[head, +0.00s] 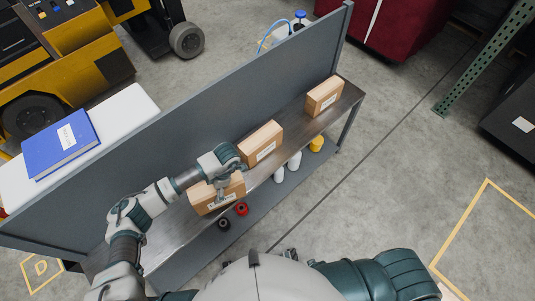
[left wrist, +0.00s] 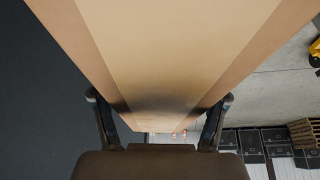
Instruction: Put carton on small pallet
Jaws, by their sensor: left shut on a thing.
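A brown carton (head: 206,203) with a white label is at the near left part of the grey bench shelf. My left gripper (head: 221,183) comes down on it from above. In the left wrist view the same carton (left wrist: 150,55) fills the upper middle, between the two fingers of my left gripper (left wrist: 160,122), which are shut on it. I cannot tell whether the carton touches the shelf or is slightly raised. No small pallet shows in the head view; a slatted wooden stack (left wrist: 304,133) like pallets is at the right of the left wrist view. My right gripper is out of view.
Two more cartons, a middle one (head: 261,144) and a far one (head: 324,96), stand on the shelf (head: 285,137). A tall grey panel (head: 190,105) rises behind them. Bottles and small items sit on the lower shelf. Open floor (head: 400,150) lies to the right.

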